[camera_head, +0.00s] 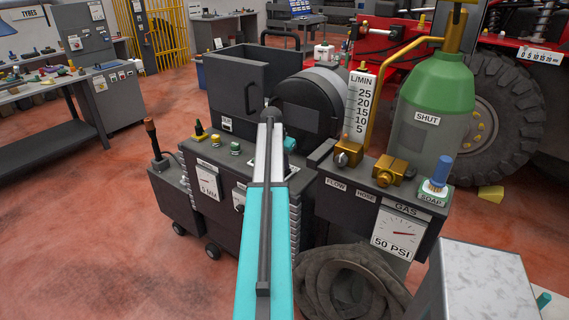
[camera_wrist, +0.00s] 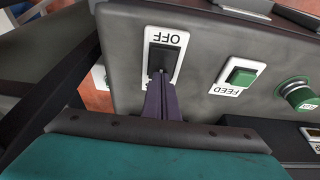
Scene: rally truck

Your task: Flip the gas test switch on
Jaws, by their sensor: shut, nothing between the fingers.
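A dark switch (camera_wrist: 162,57) on a white plate shows in the wrist view, with an upside-down "OFF" label above it. The plate's lower end is covered by my fingers, so I cannot read a name for the switch. My gripper (camera_wrist: 162,88) is shut and empty, its fingertips at the lower part of the switch; I cannot tell whether they touch it. In the head view my arm hides the switch and the fingertips. The machine's grey top (camera_wrist: 205,50) carries the switch.
A green FEED button (camera_wrist: 242,77) and a green round knob (camera_wrist: 299,95) sit right of the switch. In the head view, a GAS gauge (camera_head: 400,235), brass valves (camera_head: 348,152), a flow tube (camera_head: 358,105) and a green cylinder (camera_head: 430,110) stand right of my arm. Open floor lies left.

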